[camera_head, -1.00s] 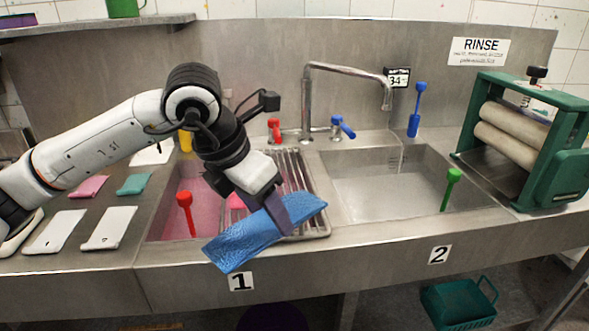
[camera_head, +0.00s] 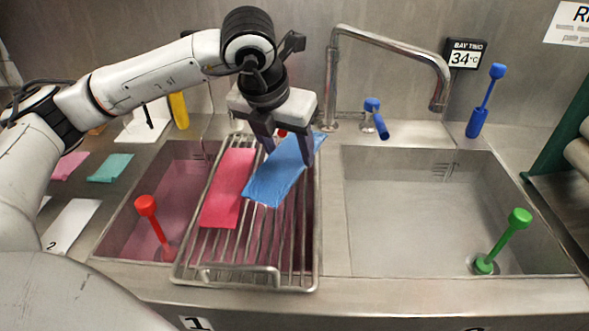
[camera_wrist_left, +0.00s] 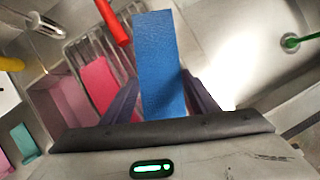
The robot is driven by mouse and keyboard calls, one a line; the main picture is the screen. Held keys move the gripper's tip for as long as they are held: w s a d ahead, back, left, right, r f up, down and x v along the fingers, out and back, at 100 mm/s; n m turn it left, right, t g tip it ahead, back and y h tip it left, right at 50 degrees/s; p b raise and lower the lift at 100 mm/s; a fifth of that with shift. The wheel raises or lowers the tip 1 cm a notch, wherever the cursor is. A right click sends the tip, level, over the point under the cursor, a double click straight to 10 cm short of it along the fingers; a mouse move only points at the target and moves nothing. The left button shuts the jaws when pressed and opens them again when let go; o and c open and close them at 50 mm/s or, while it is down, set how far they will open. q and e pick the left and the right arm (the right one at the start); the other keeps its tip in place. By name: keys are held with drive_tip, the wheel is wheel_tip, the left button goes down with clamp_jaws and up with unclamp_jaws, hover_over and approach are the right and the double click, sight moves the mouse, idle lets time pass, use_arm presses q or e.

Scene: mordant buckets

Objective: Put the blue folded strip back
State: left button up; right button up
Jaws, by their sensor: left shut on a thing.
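The blue folded strip (camera_head: 277,182) is over the wire rack (camera_head: 247,277), right of a pink strip (camera_head: 228,186). My left gripper (camera_head: 288,150) is shut on its far part from above. I cannot tell whether the strip touches the rack bars. In the left wrist view the blue strip (camera_wrist_left: 158,62) stands out between my two fingers, with the pink strip (camera_wrist_left: 97,84) to its left. My right gripper is not in view.
The rack spans the pink-liquid left basin (camera_head: 140,235). A red-handled plug (camera_head: 147,207) stands there. The right basin (camera_head: 420,220) holds a green-handled plug (camera_head: 519,218). The faucet (camera_head: 440,95) and blue tap (camera_head: 376,115) stand behind.

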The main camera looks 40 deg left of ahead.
use_arm(q)
wheel_tip(320, 180, down, 6)
drive_tip(key=shift+f, duration=0.1)
drive_tip(key=o, duration=1)
drive_tip(key=v, duration=1.1)
drive_tip(key=shift+s+d+r, duration=0.1)
drive_tip(key=shift+r, duration=0.2)
drive_tip(key=shift+s+r, duration=0.15)
drive_tip(key=shift+r, duration=0.1)
drive_tip(key=shift+s, duration=0.1)
